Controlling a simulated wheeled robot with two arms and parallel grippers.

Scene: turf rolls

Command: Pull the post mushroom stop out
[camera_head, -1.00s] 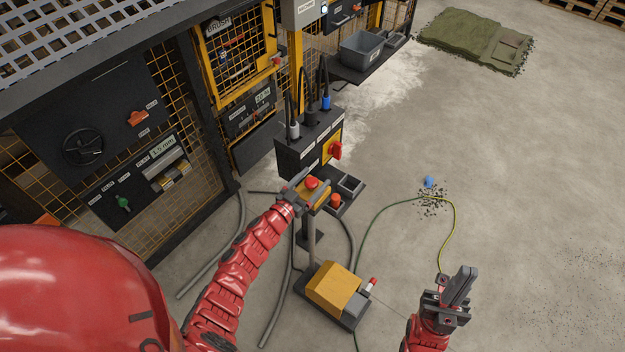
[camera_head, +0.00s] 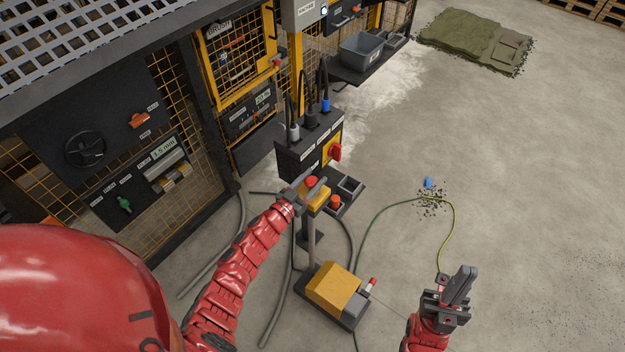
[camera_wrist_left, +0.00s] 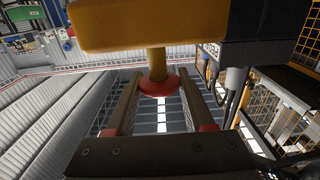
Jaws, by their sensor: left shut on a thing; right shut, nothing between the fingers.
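The post mushroom stop (camera_head: 311,181) is a red round button on a small yellow box (camera_head: 318,200) at the top of a grey post. My left gripper (camera_head: 307,187) is at the button, with its fingers on either side, and is shut on it. In the left wrist view the red head (camera_wrist_left: 159,87) shows between the two fingers, on a yellow stem under the yellow box (camera_wrist_left: 150,25). The exact finger contact is hard to see. My right gripper (camera_head: 450,300) is shut and empty, low at the right, away from the post.
A dark control box (camera_head: 308,145) with plugged cables and a red switch (camera_head: 335,152) stands just behind. A small tray (camera_head: 346,189) with a red button sits beside the post. A yellow pedal box (camera_head: 333,287) is on the floor. A green-yellow cable (camera_head: 400,204) crosses open floor.

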